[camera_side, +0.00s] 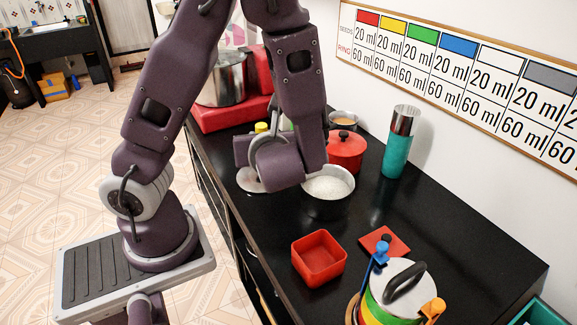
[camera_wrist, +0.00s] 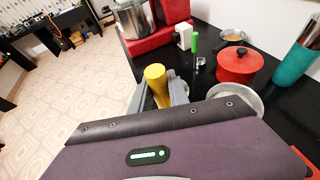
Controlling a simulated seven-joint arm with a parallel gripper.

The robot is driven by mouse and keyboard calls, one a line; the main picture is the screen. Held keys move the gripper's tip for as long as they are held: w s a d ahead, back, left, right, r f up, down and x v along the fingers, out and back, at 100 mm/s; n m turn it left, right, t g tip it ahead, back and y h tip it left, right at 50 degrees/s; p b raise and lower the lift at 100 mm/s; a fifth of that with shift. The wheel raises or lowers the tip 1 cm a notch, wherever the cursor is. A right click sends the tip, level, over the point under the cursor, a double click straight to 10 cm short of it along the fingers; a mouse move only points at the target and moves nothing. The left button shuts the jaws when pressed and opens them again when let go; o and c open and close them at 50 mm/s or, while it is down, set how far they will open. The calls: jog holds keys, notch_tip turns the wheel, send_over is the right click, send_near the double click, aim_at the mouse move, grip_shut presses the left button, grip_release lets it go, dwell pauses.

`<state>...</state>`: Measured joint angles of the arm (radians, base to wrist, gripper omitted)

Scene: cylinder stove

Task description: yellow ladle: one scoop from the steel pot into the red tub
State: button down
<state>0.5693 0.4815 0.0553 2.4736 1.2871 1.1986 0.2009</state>
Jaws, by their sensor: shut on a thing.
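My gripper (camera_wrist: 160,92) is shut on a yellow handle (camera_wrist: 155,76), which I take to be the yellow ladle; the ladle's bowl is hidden. The handle's top (camera_side: 261,127) also shows in the side view, beside my wrist. A pot filled with white grains (camera_side: 328,186) stands just right of my wrist, partly covered by it; part of it shows in the wrist view (camera_wrist: 240,92). A tall steel pot (camera_side: 222,80) stands on a red stove at the back. The square red tub (camera_side: 319,258) is open and looks empty, nearer the camera.
A red lidded pot (camera_side: 347,150), a small pan (camera_side: 343,119) and a teal flask (camera_side: 397,150) stand toward the wall.

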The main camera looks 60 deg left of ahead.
aim_at(264, 124)
jog(key=r, duration=0.5)
jog(key=shift+w+r, duration=0.2)
jog(key=shift+w, duration=0.05)
jog(key=w, duration=1.5)
notch_tip(264, 124, down, 18)
jog(key=shift+w, duration=0.35)
jog(key=shift+r, duration=0.1)
notch_tip(264, 124, up, 11)
dwell(1.0)
dwell(0.7)
